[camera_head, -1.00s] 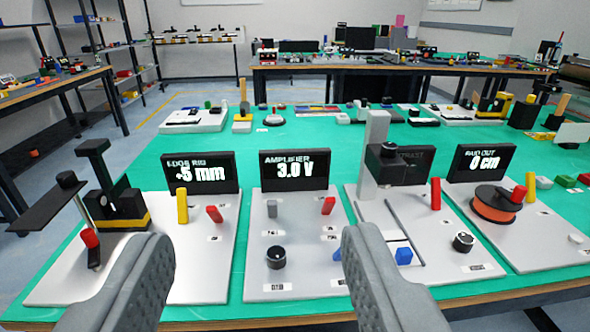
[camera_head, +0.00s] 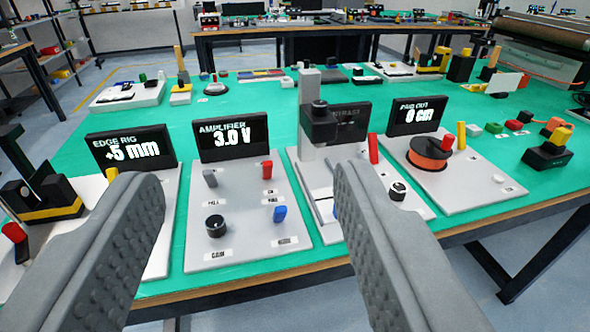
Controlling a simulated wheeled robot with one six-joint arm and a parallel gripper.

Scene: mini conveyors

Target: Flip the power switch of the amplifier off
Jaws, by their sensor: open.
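The amplifier is a light grey panel (camera_head: 245,197) with a black display (camera_head: 234,140) reading "3.0 V" at its back. My gripper (camera_head: 248,183) is open and empty. Its two grey fingers frame the amplifier in the picture, with nothing between them touched.
The edge rig (camera_head: 130,148), reading "+5 mm", is left of the amplifier, partly behind my left finger. A rig with a tall grey post (camera_head: 311,105) stands close on the right, partly behind my right finger. Further right is an orange spool panel (camera_head: 470,185). Green table shows between.

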